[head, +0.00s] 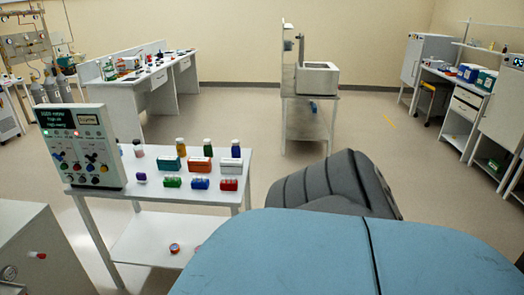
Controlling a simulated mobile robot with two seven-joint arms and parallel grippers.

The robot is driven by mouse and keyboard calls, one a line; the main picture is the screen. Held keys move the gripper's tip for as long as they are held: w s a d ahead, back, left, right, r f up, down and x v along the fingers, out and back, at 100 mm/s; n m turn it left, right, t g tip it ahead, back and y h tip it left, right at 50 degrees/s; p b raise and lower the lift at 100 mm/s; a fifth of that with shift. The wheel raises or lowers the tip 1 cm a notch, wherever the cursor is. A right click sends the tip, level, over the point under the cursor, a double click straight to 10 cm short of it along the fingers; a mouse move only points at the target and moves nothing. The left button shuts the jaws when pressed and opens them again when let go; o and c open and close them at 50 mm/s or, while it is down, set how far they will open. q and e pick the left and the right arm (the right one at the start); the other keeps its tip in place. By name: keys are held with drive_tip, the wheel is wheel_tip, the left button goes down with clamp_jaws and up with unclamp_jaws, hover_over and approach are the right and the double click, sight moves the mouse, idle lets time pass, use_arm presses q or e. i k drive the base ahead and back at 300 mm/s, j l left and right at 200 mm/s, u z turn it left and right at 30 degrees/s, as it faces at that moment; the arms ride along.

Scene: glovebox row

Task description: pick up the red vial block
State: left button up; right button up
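A small red block (228,184) with pale tops along it sits at the front right of the white cart's top (190,199). It is the rightmost of the front row, beside a blue block (200,184) and a green block (172,182). Behind them stand a teal block (169,163), an orange-red block (200,164) and a white block (231,166). The red block looks upright and unobstructed. Neither of my grippers is in view.
Several capped bottles (181,147) stand behind the blocks. A control panel (81,147) stands at the cart's left end. Red round items (174,248) lie on the lower shelf. A grey ribbed shape and a blue surface fill the lower right. Open floor lies beyond the cart.

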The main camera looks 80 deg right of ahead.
sight(228, 184)
drive_tip(key=z, duration=2.25)
drive_tip(key=u, duration=1.05)
drive_tip(key=l+u, duration=1.25)
drive_tip(key=l, duration=0.15)
drive_tip(key=k+l+u, duration=0.15)
drive_tip(key=l, duration=0.15)
drive_tip(key=l+u, duration=0.2)
drive_tip(key=k+l+u, duration=0.1)
drive_tip(key=l, duration=0.25)
drive_tip(key=k+l, duration=0.25)
drive_tip(key=k+l+u, duration=0.15)
drive_tip(key=l, duration=0.35)
